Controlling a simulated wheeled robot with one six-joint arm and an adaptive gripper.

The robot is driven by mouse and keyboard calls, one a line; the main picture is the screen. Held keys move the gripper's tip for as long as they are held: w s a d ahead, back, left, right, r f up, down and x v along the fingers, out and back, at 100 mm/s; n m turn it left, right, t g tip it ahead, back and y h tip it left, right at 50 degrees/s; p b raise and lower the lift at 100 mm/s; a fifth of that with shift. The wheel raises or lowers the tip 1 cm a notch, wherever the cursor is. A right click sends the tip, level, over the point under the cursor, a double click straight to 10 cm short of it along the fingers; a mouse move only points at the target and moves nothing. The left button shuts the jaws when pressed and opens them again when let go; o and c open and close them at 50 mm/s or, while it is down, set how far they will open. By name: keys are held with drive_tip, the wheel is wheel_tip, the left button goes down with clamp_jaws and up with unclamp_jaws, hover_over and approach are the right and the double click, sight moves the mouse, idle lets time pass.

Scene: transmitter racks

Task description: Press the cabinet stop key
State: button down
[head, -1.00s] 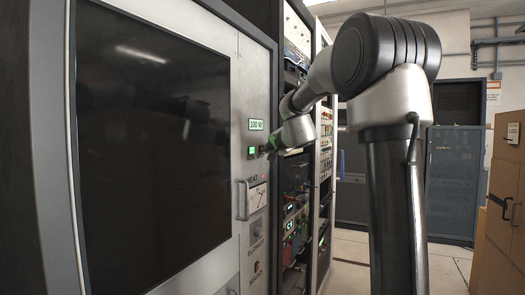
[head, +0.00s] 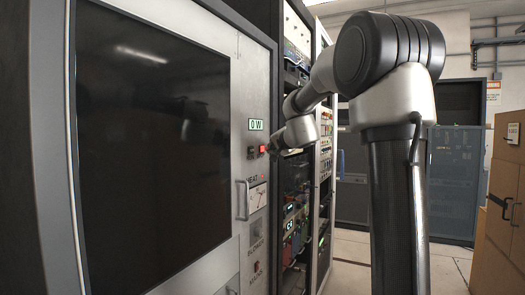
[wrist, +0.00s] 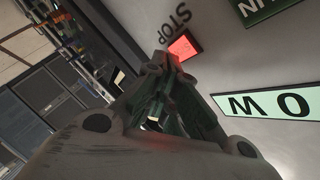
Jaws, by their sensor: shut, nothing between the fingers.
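The stop key (head: 262,148) is a small square on the grey cabinet front, lit red. In the wrist view the stop key (wrist: 184,46) glows red beside the word STOP. My gripper (head: 272,150) is shut and empty, just to the right of the key in the head view. In the wrist view my gripper's tips (wrist: 168,62) overlap the key's lower edge; a small gap shows in the head view. The run key (head: 251,152) to its left is dark. The display (head: 256,125) above reads 0 W, also in the wrist view (wrist: 268,104).
A meter (head: 258,196) and a vertical handle (head: 242,200) sit below the keys. Open equipment racks (head: 298,200) stand right of the cabinet.

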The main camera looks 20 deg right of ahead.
drive_tip(key=shift+s+d, duration=0.1)
drive_tip(key=s+d, duration=0.1)
drive_tip(key=s, duration=0.1)
drive_tip(key=s+d, duration=0.2)
idle(0.6)
idle(0.6)
